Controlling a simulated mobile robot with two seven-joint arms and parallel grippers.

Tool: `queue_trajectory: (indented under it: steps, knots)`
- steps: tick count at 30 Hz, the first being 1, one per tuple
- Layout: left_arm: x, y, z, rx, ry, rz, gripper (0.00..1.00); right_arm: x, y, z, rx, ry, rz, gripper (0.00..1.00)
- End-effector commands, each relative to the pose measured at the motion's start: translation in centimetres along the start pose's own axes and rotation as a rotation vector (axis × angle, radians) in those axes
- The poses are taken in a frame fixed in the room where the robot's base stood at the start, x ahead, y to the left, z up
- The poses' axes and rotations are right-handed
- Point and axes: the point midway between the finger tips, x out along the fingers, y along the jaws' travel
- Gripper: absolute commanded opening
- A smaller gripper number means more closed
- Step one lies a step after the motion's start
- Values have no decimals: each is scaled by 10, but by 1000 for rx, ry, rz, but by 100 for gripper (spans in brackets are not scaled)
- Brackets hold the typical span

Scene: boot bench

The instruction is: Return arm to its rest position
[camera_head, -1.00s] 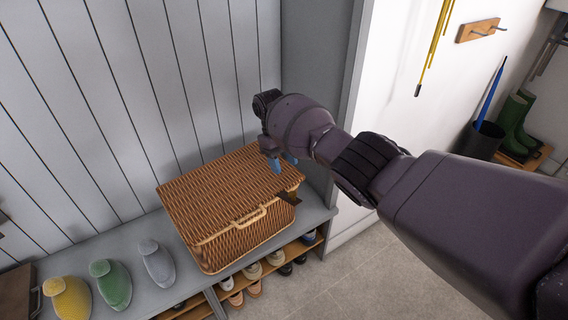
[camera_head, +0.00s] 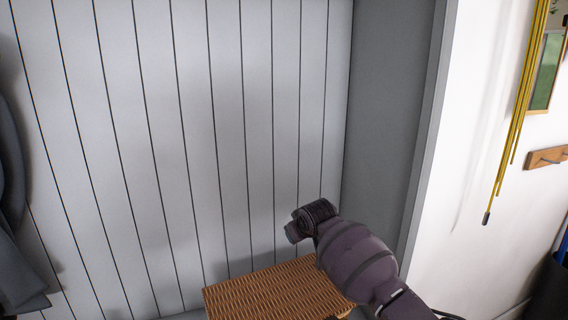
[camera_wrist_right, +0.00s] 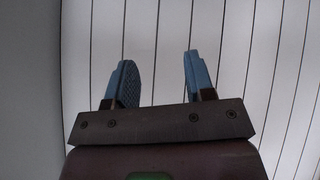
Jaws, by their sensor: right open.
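My right arm (camera_head: 355,258) comes in from the lower right in the head view. Its wrist end overlaps the picture of the basket's right side, in front of the panelled wall. The fingers of my right gripper (camera_wrist_right: 158,78) show in the right wrist view as two blue-tipped fingers. They stand apart with nothing between them, and only pale wall boards show beyond. In the head view the fingertips cannot be made out. My left gripper is not in view.
The lid of a wicker basket (camera_head: 270,291) shows at the bottom. A grey panelled wall (camera_head: 180,130) stands behind, with a grey side panel (camera_head: 392,120) to the right. Dark cloth (camera_head: 12,220) hangs at left. Yellow cords (camera_head: 521,110) and a wooden peg rail (camera_head: 548,158) are at right.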

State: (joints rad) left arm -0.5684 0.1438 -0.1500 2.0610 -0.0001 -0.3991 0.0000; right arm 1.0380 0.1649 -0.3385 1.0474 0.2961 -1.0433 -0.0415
Motion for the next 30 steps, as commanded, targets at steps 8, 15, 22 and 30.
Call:
queue_trajectory:
  steps: [8,15,22,30]
  knots:
    - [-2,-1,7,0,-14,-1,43,-24,-11,44,55,318,25,49]
    - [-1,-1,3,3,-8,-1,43,-56,-12,105,111,479,68,49]
    - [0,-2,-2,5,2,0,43,-91,-13,175,164,559,122,49]
    - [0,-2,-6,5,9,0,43,-136,-17,265,217,564,192,49]
